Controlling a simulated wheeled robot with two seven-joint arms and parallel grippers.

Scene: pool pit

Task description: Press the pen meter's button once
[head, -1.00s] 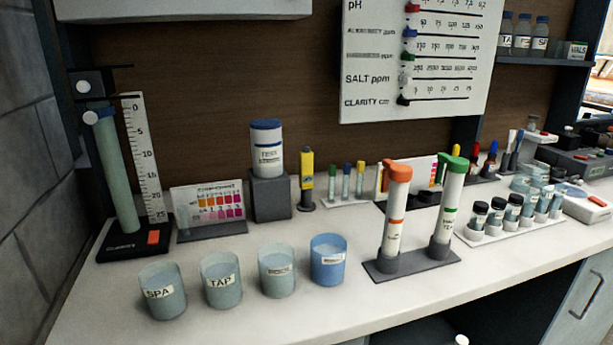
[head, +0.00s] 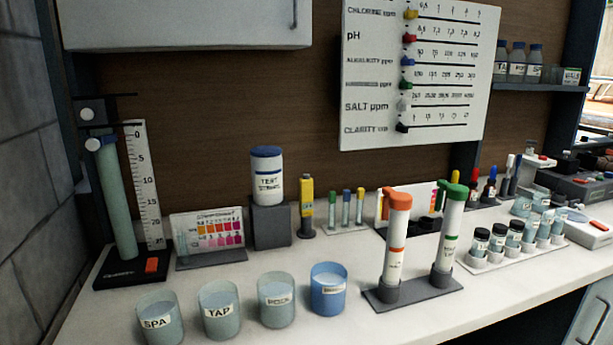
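A yellow pen-shaped device (head: 307,202), which looks like the pen meter, stands upright in a small dark base on the counter in the head view. It is between the grey block under the test strips tub and a rack of small capped tubes. Its button is too small to make out. Neither of my grippers is in the head view, and nothing touches the pen.
Four cups, one a blue cup (head: 328,288), line the counter's front. A stand with orange- and green-topped tubes (head: 413,291) is front right. A test strips tub (head: 266,176) on its block is left of the pen. A wall cabinet (head: 187,22) hangs above.

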